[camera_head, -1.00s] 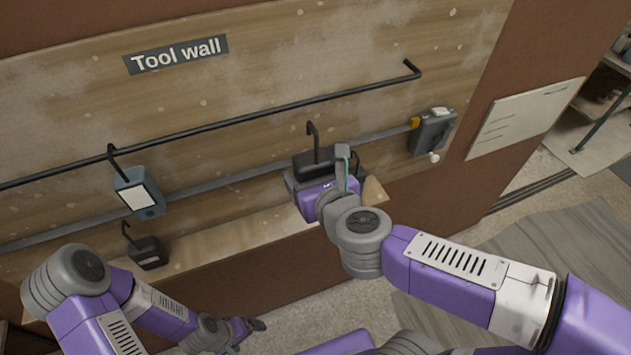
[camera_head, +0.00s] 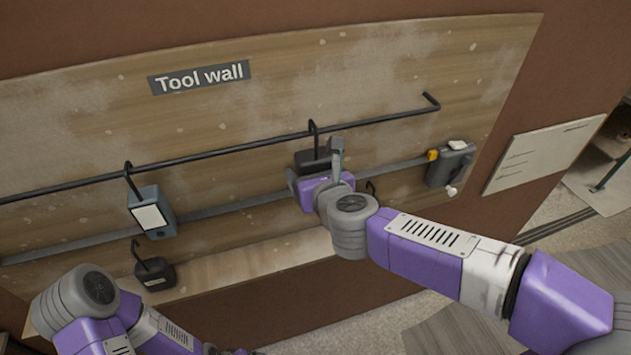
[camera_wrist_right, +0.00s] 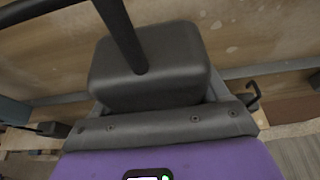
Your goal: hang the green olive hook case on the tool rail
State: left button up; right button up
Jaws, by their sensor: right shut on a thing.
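The hook case (camera_head: 313,160) in my right gripper (camera_head: 321,178) looks dark grey-black rather than clearly green. My right gripper is shut on it and holds it upright in front of the tool wall. Its black hook rises to the tool rail (camera_head: 225,152) and overlaps it in the head view; I cannot tell whether the hook sits over the rail. In the right wrist view the case (camera_wrist_right: 150,70) fills the middle, its stem rising to the upper left. My left gripper is almost wholly cut off at the bottom edge of the head view.
A blue-grey case (camera_head: 152,212) with a white label hangs on the rail at left. A black hook case (camera_head: 155,275) stands on the ledge (camera_head: 240,268) below. A grey device (camera_head: 450,166) is at right. The rail's right part is free.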

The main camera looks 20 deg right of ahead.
jog(key=shift+w+a+f+b, duration=0.1)
jog(key=shift+w+f+b, duration=0.55)
jog(key=shift+w, duration=0.2)
jog(key=shift+w+f+b, duration=0.55)
jog(key=shift+w+b, duration=0.05)
jog(key=shift+w, duration=0.2)
jog(key=o, duration=1.2)
jog(key=p+v, duration=0.2)
jog(key=v, duration=0.5)
jog(key=shift+w+r, duration=0.1)
jog(key=shift+s, duration=0.4)
